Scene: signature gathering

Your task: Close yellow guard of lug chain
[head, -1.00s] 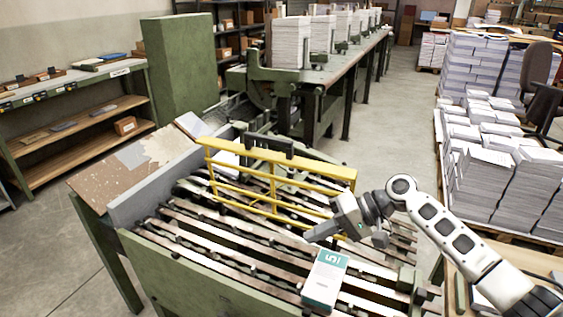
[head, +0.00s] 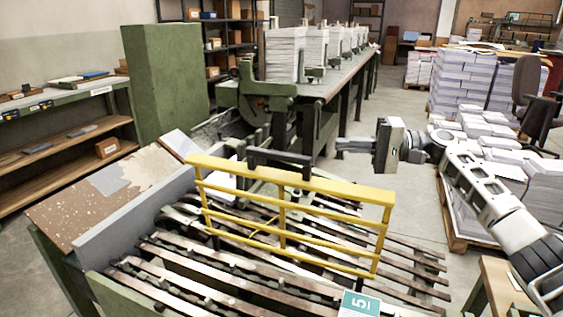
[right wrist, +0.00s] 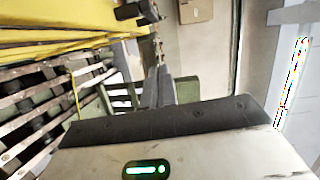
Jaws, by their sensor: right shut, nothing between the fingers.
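The yellow guard (head: 320,183) is a barred frame standing raised, roughly upright, over the lug chain (head: 190,262), a bed of long dark slats with metal lugs. The guard's top rail runs across the picture and its right end is nearer. My right gripper (head: 340,145) is shut and empty, up in the air beyond and above the guard's top rail, its fingers pointing left. It looks apart from the guard. In the right wrist view the guard (right wrist: 55,38) fills the upper left, with slats below it. My left gripper is not in view.
A green machine (head: 265,105) and a long table with paper stacks (head: 285,55) stand behind. Paper pallets (head: 470,80) are at the right. A green cabinet (head: 168,85) stands at the left.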

